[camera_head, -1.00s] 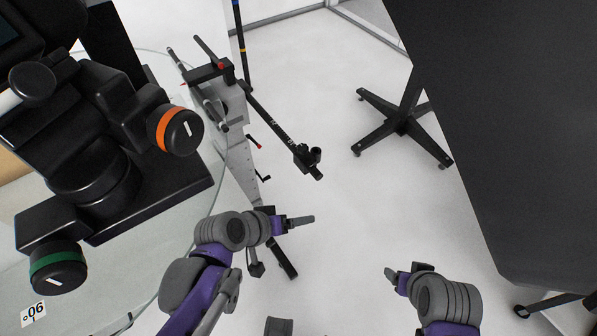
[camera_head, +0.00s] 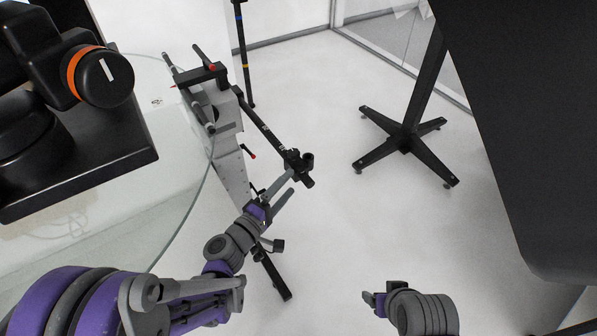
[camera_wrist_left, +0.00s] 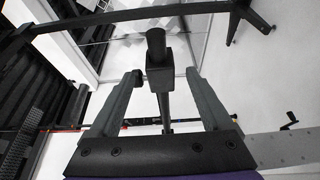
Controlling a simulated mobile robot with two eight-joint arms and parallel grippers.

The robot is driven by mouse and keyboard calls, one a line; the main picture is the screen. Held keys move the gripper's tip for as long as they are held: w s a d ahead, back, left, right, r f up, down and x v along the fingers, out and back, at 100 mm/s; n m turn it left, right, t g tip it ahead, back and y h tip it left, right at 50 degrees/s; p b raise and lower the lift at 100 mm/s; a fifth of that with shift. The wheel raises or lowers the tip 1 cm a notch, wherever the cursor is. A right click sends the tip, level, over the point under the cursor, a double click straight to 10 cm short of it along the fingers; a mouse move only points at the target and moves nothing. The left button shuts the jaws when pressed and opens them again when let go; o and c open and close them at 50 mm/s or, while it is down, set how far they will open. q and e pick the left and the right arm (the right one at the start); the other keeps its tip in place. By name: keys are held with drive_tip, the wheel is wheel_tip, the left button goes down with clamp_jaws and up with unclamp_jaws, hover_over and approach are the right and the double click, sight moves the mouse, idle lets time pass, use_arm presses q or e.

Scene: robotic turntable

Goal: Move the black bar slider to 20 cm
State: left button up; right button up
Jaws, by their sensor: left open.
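The black bar (camera_head: 262,128) with pale markings slopes down from a grey metal stand. The black slider (camera_head: 297,164), a block with a round knob, sits near its lower end. My left gripper (camera_head: 291,182) is open just below the slider. In the left wrist view, the slider block (camera_wrist_left: 159,76) shows between the two spread fingers, with a gap on each side; whether it lies as deep as the fingertips is hard to tell. The scale reading is too small to make out. My right gripper (camera_head: 372,303) is low in the head view, away from the bar; its jaw opening is unclear.
The grey stand (camera_head: 228,160) has red-tipped handles and a black foot (camera_head: 272,275). A large black device with an orange-ringed knob (camera_head: 104,77) overhangs the left. A black panel (camera_head: 520,110) fills the right, near a black star-shaped base (camera_head: 405,140). White floor lies between.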

sight(295, 178)
use_arm(q)
drive_tip(key=x, duration=0.6)
drive_tip(key=shift+w+d, duration=0.1)
drive_tip(key=shift+c, duration=0.3)
clamp_jaws()
